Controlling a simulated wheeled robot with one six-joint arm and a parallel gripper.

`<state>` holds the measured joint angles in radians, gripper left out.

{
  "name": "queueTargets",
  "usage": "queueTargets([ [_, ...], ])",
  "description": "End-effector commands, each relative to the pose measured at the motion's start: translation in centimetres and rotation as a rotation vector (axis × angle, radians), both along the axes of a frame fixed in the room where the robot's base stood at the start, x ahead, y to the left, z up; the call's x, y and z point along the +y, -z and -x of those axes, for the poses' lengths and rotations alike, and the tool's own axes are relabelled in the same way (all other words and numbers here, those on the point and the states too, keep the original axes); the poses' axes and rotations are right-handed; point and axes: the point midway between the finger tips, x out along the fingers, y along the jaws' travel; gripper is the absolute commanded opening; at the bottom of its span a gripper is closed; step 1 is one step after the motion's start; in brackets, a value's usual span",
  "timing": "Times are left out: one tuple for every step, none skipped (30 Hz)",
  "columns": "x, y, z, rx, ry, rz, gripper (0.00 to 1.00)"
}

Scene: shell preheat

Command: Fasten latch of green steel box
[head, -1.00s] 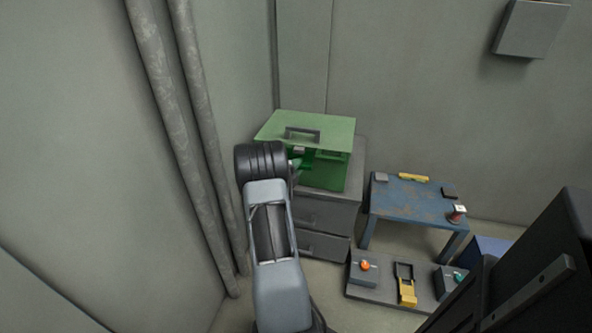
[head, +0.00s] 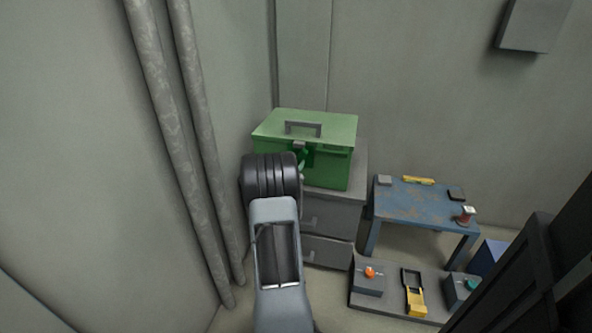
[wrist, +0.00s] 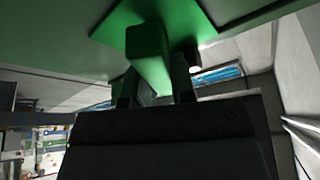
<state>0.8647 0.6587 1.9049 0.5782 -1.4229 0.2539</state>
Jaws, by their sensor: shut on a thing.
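The green steel box (head: 334,171) stands on a grey drawer cabinet in the head view. Its lid (head: 338,125), with a grey carry handle (head: 303,125), lies down on the body. A grey catch (head: 299,146) is at the lid's front edge. The green latch (head: 304,161) is at the box front, partly hidden by my arm. In the wrist view, my gripper (wrist: 153,88) is shut on the latch (wrist: 149,56), a green bar sticking out from a green plate. My fingertips are hidden behind my wrist in the head view.
The grey drawer cabinet (head: 329,216) is under the box. Pipes (head: 207,150) run down the wall at left. A worn blue table (head: 415,205) with small items stands right, behind a low grey board (head: 386,301) with controls. A wall box (head: 536,25) hangs at upper right.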

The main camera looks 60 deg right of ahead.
Motion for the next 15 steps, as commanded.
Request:
queueTargets([
  [0.01, 0.44, 0.05, 0.042, -0.001, 0.012, 0.0],
  [0.0, 0.41, 0.07, 0.068, 0.0, 0.021, 0.0],
  [-0.01, 0.38, 0.08, 0.102, 0.0, 0.032, 0.0],
  [-0.03, 0.38, 0.11, 0.127, 0.001, 0.041, 0.0],
  [-0.03, 0.37, 0.1, 0.153, 0.0, 0.049, 0.0],
  [-0.03, 0.38, 0.12, 0.186, 0.001, 0.058, 0.0],
  [-0.02, 0.37, 0.1, 0.209, 0.0, 0.066, 0.0],
  [-0.02, 0.35, 0.11, 0.232, 0.0, 0.073, 0.0],
  [-0.01, 0.33, 0.12, 0.263, -0.001, 0.083, 0.0],
  [-0.02, 0.32, 0.12, 0.284, 0.0, 0.089, 0.0],
  [-0.03, 0.32, 0.14, 0.304, 0.0, 0.095, 0.0],
  [-0.04, 0.32, 0.14, 0.331, -0.001, 0.104, 0.0],
  [-0.05, 0.31, 0.16, 0.35, 0.0, 0.108, 0.0],
  [-0.04, 0.3, 0.15, 0.367, -0.001, 0.114, 0.0],
  [-0.04, 0.26, 0.14, 0.39, -0.001, 0.121, 0.0],
])
